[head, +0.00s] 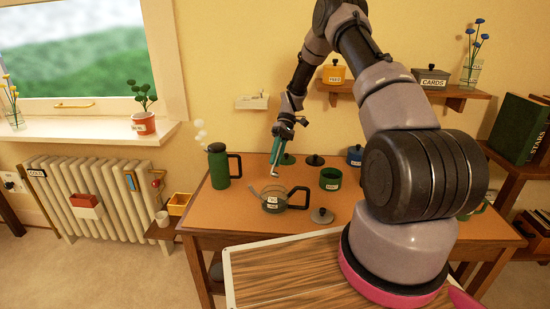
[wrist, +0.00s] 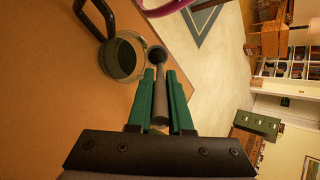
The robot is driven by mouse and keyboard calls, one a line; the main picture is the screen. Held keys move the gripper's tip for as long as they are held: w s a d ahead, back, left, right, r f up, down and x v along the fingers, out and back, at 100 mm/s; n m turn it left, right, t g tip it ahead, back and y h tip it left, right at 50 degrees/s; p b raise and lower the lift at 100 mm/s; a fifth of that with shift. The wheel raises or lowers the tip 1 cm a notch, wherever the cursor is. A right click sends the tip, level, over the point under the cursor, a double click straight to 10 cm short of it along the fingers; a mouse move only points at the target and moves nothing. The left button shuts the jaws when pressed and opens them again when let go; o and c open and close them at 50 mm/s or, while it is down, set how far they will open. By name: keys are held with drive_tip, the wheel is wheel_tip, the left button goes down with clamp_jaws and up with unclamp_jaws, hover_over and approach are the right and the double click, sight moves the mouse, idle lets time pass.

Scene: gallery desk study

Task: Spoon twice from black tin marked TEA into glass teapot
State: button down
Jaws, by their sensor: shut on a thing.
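The glass teapot (head: 271,205) stands near the desk's front edge, with a dark handle on its right and a pale label. It also shows in the wrist view (wrist: 122,62), open at the top. My gripper (head: 276,152) is above and behind it in the head view. Its green fingers (wrist: 160,85) are shut on a grey spoon (wrist: 160,112). The spoon's bowl end looks dark in the wrist view and lies beside the teapot's rim in the picture; I cannot tell what it holds. I cannot make out a black tin marked TEA; my arm hides part of the desk.
A green steaming kettle (head: 219,168) stands left of the teapot. An open green tin (head: 330,179) is to the right, with a dark lid (head: 315,160) behind it. A grey lid (head: 322,215) lies beside the teapot. A blue tin (head: 354,155) stands farther back.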

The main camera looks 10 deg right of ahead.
idle(0.3)
drive_tip(key=shift+w+d+f+g+y, duration=0.2)
drive_tip(key=shift+f+g+y, duration=0.2)
drive_tip(key=shift+g, duration=0.25)
drive_tip(key=shift+w+d+f+g+y, duration=0.1)
drive_tip(key=shift+w+f+g+y, duration=0.15)
drive_tip(key=shift+g+y, duration=0.35)
drive_tip(key=shift+f+g, duration=0.1)
drive_tip(key=shift+g, duration=0.15)
